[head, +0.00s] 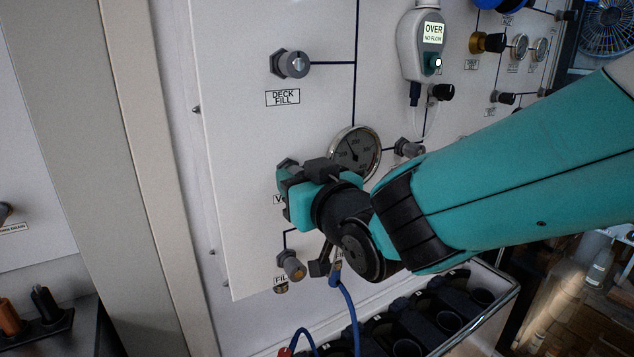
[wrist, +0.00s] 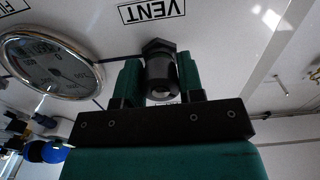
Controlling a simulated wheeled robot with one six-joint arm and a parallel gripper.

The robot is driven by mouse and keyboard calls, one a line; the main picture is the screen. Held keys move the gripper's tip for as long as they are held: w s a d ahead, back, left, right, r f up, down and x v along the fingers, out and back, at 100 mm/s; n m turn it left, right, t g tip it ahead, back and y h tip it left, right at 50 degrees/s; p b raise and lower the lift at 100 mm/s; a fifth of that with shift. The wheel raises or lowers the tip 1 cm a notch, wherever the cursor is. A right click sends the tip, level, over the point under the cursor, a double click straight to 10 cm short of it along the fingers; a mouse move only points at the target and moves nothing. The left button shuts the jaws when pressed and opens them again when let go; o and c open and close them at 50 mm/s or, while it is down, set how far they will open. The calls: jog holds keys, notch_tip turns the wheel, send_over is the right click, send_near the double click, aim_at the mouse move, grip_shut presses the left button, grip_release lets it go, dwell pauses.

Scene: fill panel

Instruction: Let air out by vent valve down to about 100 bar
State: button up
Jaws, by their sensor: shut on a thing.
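The vent valve (wrist: 161,72) is a dark knob with a hex nut, under the VENT label (wrist: 152,11), which shows upside down in the wrist view. My gripper (wrist: 160,84) has a teal finger on each side of the knob and is shut on it. In the head view my gripper (head: 297,190) covers most of the valve and its label. The round pressure gauge (head: 355,152) sits just up and right of the gripper, its needle pointing to the upper left. The gauge also shows in the wrist view (wrist: 48,66). Its numbers are too small to read surely.
The DECK FILL valve (head: 290,64) is above, and another fill valve (head: 292,265) below. A hanging grey device (head: 422,45) reads OVER, NO FLOW. A blue hose (head: 348,300) runs below my wrist. A rack of dark holders (head: 440,315) stands at the bottom.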

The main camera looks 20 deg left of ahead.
jog(key=shift+f+n+b, duration=0.2)
jog(key=shift+n+b, duration=0.3)
jog(key=shift+b, duration=0.4)
jog(key=shift+r, duration=0.25)
jog(key=o, duration=0.9)
jog(key=b+v, duration=0.5)
jog(key=v, duration=1.2)
jog(key=shift+s, duration=0.2)
jog(key=shift+d, duration=0.15)
